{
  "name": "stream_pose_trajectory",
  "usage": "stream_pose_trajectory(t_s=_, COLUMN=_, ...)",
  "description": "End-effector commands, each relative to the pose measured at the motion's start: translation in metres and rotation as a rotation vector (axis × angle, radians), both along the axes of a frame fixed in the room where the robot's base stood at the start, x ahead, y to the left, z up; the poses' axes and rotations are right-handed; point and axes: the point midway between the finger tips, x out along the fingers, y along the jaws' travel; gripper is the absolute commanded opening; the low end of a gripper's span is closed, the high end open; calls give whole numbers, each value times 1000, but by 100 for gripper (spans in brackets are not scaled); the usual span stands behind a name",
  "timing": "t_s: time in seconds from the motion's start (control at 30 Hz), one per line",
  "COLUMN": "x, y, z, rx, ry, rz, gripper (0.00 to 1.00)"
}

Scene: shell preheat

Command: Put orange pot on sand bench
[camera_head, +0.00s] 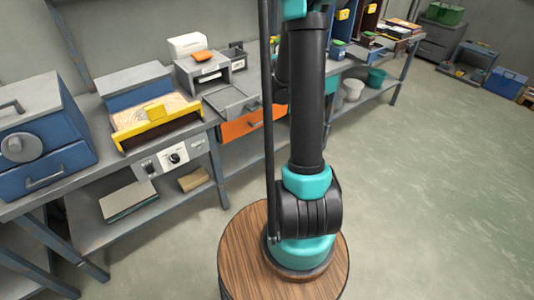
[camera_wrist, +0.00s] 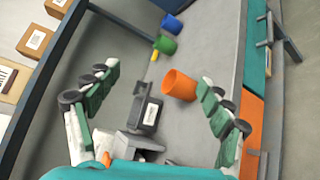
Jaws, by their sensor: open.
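The orange pot (camera_wrist: 180,85) is a small open-topped cup on the grey bench top in the wrist view. It lies ahead of my gripper (camera_wrist: 158,78), nearer the right finger. The fingers are spread wide with nothing between their pads, and I cannot tell whether the right finger touches the pot. In the head view my arm hides that part of the bench, and my gripper is out of sight. No surface is marked as the sand bench; a yellow-fronted box with a pale, grainy top (camera_head: 158,110) stands on the left of the workbench.
A labelled dark grey bin (camera_wrist: 147,112) stands left of the pot. A green pot (camera_wrist: 165,44) and a blue pot (camera_wrist: 172,24) are farther along. An orange drawer (camera_head: 240,123) sits under the bench edge. The floor (camera_head: 430,180) at right is clear.

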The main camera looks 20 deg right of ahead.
Motion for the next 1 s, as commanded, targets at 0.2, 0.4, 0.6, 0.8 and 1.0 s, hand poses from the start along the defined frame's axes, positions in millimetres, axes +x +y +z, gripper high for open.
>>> stream_pose_trajectory(t_s=0.2, x=-89, y=30, z=-10, rx=460, ry=4, rz=-181, gripper=80)
stream_pose_trajectory(t_s=0.4, x=-180, y=72, z=-42, rx=864, ry=50, rz=-371, gripper=80)
stream_pose_trajectory(t_s=0.6, x=-281, y=126, z=-84, rx=1223, ry=142, rz=-592, gripper=80)
stream_pose_trajectory(t_s=0.8, x=-367, y=177, z=-119, rx=1469, ry=255, rz=-797, gripper=80)
stream_pose_trajectory(t_s=1.0, x=-406, y=200, z=-133, rx=1564, ry=314, rz=-899, gripper=80)
